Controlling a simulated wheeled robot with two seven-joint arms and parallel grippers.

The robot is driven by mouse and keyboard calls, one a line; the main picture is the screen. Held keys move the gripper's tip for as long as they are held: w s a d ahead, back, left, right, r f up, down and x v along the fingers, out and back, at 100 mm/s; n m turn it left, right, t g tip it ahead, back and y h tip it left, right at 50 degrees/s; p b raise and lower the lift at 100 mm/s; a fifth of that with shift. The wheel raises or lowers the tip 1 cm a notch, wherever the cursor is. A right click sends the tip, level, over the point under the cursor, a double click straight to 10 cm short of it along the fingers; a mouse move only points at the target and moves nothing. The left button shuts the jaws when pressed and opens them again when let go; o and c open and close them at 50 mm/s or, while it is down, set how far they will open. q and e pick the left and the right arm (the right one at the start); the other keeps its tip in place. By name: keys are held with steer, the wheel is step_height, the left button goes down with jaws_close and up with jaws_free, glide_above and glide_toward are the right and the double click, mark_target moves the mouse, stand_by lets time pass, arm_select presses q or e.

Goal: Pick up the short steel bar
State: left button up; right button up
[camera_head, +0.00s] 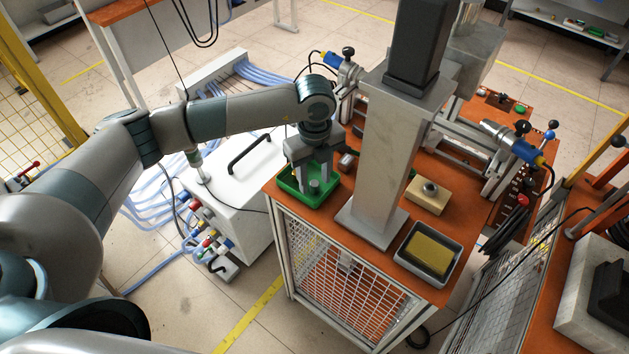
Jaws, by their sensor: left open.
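A green tray (301,198) sits at the left corner of the orange-topped bench. A short grey steel bar (314,186) stands in it. My left gripper (315,182) points down over the tray, with its two fingers apart, one on each side of the bar in this view. I cannot tell whether the fingers touch the bar. My right gripper does not show.
A tall grey column (388,150) stands on the bench (375,262) right of the tray. A beige block (427,195) and a metal tray with a yellow pad (428,252) lie farther right. A white cabinet (238,185) with hoses stands left of the bench.

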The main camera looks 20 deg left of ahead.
arm_select(q)
steer(key=shift+f, duration=0.7)
jaws_close()
steer(key=shift+r, duration=0.1)
steer(key=shift+w+r+b, duration=0.1)
steer(key=shift+r+b, duration=0.55)
steer(key=shift+r, duration=0.15)
step_height(320, 180, up, 2)
steer(key=shift+r+b, duration=0.1)
steer(key=shift+b, duration=0.6)
steer(key=w+a+r+b, duration=0.1)
steer(key=w+r+b, duration=0.4)
steer(key=w, duration=0.6)
steer(key=shift+w+a+r, duration=0.2)
steer(key=shift+a+r, duration=0.2)
steer(key=shift+r, duration=0.65)
